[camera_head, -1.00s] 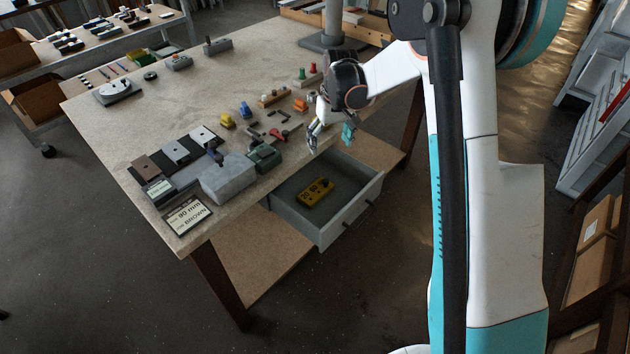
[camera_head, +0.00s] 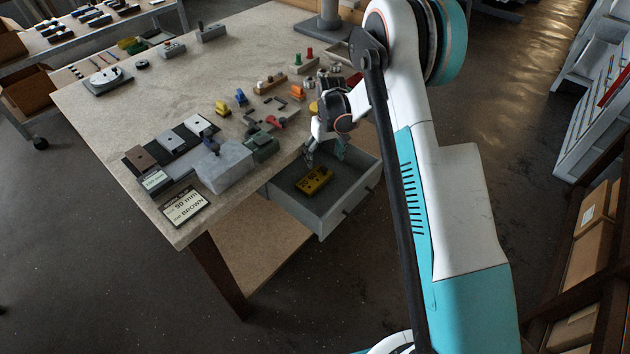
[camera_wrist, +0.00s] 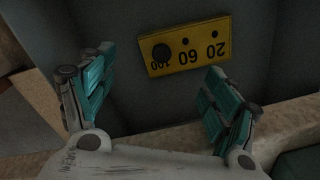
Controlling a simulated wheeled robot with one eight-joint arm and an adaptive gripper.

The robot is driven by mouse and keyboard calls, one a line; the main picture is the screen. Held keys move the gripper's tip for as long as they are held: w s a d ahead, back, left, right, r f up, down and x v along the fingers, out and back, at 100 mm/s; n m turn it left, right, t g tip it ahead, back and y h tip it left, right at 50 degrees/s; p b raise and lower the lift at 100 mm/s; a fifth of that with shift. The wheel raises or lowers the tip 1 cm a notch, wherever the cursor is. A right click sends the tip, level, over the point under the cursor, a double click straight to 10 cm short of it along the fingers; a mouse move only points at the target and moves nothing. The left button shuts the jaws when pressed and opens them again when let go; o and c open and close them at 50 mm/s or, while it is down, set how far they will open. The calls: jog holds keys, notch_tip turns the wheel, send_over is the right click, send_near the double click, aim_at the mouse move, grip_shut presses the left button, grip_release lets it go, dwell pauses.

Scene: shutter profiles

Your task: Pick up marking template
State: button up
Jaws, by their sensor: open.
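The marking template is a yellow plate (camera_head: 314,181) with dark holes, lying flat in the open grey drawer (camera_head: 330,217). In the wrist view the yellow template (camera_wrist: 190,47) lies ahead of the fingers, with the numbers 20, 60 and 100 reading upside down. My gripper (camera_head: 325,152) is over the rear part of the drawer, above and apart from the template. In the wrist view my gripper (camera_wrist: 155,95) has its teal-padded fingers spread wide with nothing between them.
The drawer walls surround the template, and the tabletop edge (camera_head: 262,165) is close to my gripper. A grey block (camera_head: 225,168), a green vise-like tool (camera_head: 262,147) and a sign reading 90 mm brown (camera_head: 186,207) are on the table. The drawer floor around the template is clear.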

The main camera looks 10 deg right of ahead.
aim_at(324, 169)
jog(key=shift+s+a+f+b, duration=0.1)
jog(key=shift+s+f+b, duration=0.2)
jog(key=shift+f, duration=0.6)
jog(key=shift+s+a+f+b, duration=0.15)
jog(key=shift+f+b, duration=0.25)
jog(key=shift+f, duration=0.5)
jog(key=shift+s+a+f+b, duration=0.1)
jog(key=shift+s+f+b, duration=0.2)
jog(key=shift+f, duration=0.6)
jog(key=shift+w, duration=0.1)
jog(key=shift+r, duration=0.1)
jog(key=shift+c, duration=0.6)
grip_shut()
jog(key=shift+d, duration=0.1)
